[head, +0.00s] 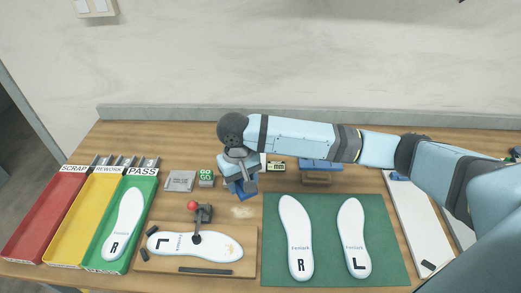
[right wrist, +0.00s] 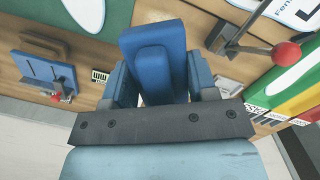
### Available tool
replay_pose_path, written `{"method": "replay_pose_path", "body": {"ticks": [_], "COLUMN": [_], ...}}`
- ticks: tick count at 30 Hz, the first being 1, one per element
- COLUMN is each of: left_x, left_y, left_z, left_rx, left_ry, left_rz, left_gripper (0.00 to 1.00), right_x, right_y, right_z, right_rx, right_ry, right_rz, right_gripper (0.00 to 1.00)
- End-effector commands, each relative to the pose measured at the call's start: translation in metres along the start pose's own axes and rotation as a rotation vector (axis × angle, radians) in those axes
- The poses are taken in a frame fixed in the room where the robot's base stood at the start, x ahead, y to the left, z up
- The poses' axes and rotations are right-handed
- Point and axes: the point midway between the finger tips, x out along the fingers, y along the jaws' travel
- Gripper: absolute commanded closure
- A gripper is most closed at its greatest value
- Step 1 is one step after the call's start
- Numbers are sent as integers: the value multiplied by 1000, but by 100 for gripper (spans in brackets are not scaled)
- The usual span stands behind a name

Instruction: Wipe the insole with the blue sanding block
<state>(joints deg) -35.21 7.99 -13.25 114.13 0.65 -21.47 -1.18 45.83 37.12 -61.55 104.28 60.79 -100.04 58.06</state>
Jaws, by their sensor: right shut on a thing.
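My right gripper (head: 240,178) is shut on the blue sanding block (head: 243,190). It holds the block behind and above the right end of the wooden fixture board (head: 248,262). In the right wrist view the block (right wrist: 155,68) stands between the jaws of my right gripper (right wrist: 160,85). A white insole (head: 210,247) marked L lies on the board, apart from the block, with a tan patch near its right end. A clamp (head: 203,214) with a red knob (head: 193,205) stands over the insole. My left gripper is out of view.
Red (head: 42,215), yellow (head: 88,220) and green (head: 143,190) trays stand at left; the green one holds an R insole. Two insoles lie on the green mat (head: 325,245). A blue-topped stand (head: 322,165) is behind the mat. A pale smudge (head: 242,212) marks the table.

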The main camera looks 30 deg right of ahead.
Motion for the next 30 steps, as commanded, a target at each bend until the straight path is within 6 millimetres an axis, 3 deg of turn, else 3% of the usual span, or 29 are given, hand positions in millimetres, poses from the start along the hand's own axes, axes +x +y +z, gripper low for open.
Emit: {"method": "replay_pose_path", "body": {"ticks": [3,9,17,30], "left_x": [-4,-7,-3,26], "left_y": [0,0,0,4], "left_z": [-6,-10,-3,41], "left_rx": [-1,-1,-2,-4], "left_ry": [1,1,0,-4], "left_rz": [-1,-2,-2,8], "left_gripper": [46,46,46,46], "right_x": [4,12,21,61], "right_y": [-29,-57,-64,-64], "right_z": [21,44,50,46], "right_rx": [-108,-221,-256,-254], "right_ry": [-15,-30,-34,-33], "right_rz": [4,10,11,11], "right_gripper": [66,66,66,66]}}
